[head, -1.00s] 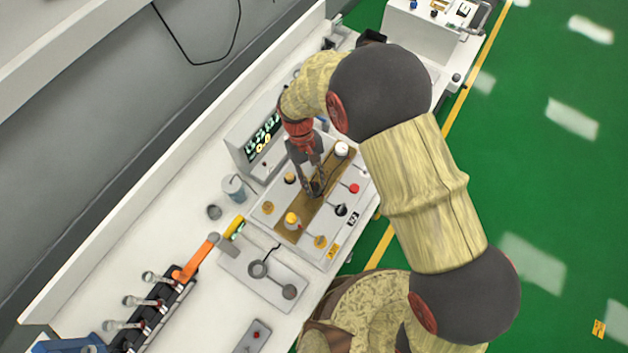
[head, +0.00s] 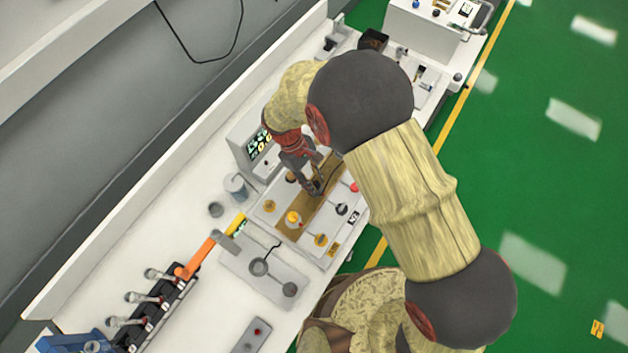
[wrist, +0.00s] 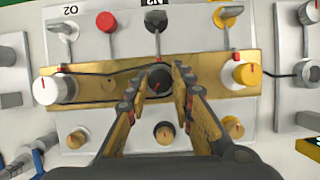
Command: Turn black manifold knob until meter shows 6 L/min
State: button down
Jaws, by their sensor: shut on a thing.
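The black manifold knob (wrist: 158,82) sits in the middle of a brass manifold strip (wrist: 105,68), with a red mark on its top edge in the wrist view. My gripper (wrist: 161,72) is shut around this knob, one finger on each side. In the head view my gripper (head: 314,188) comes down onto the manifold panel (head: 330,225) and hides the knob. The meter display (head: 262,143) stands behind the panel, partly covered by my arm; its digits are too small to read.
On the brass strip, a white knob (wrist: 50,87) and a yellow knob (wrist: 243,74) flank the black one. Red (wrist: 106,21) and black (wrist: 155,19) knobs sit beyond it, and small brass knobs (wrist: 164,132) nearer. A grey cup (head: 236,187) stands left of the panel.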

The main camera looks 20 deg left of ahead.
jog(key=c, duration=1.5)
grip_release()
jog(key=shift+c, duration=0.2)
jog(key=v, duration=1.2)
jog(key=shift+w, duration=0.1)
